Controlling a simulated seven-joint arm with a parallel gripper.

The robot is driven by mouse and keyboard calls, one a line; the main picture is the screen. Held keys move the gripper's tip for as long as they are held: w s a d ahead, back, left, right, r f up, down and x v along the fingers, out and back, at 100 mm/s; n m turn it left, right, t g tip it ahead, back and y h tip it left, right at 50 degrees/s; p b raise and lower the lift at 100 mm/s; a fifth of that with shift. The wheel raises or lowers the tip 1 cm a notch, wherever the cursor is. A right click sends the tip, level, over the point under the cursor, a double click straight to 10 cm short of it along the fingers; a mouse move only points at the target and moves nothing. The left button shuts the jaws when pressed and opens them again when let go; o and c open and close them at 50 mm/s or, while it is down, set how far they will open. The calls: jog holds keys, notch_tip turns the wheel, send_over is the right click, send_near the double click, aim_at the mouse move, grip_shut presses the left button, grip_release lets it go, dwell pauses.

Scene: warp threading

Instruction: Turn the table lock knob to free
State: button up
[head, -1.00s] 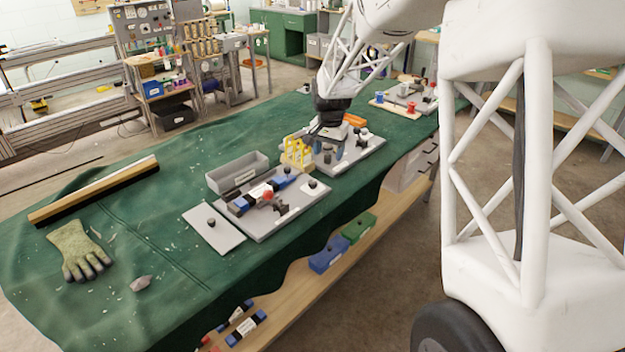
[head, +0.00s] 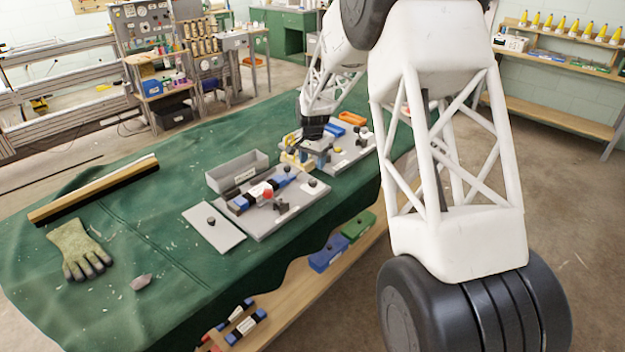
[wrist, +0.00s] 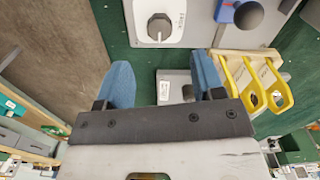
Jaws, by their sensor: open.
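In the head view my gripper (head: 317,150) hangs over the table beside the yellow hooks, between the two grey fixture boards. Its fingertips are partly hard to make out there.
Yellow hooks on a wooden block (wrist: 262,80) stand close to the right finger. A black ball on a blue part (wrist: 248,15) is right of the knob. The front grey board (head: 262,232) carries blue blocks and a red ball.

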aim_at(313, 180)
jog(key=shift+f, duration=3.9)
jog(key=c, duration=0.9)
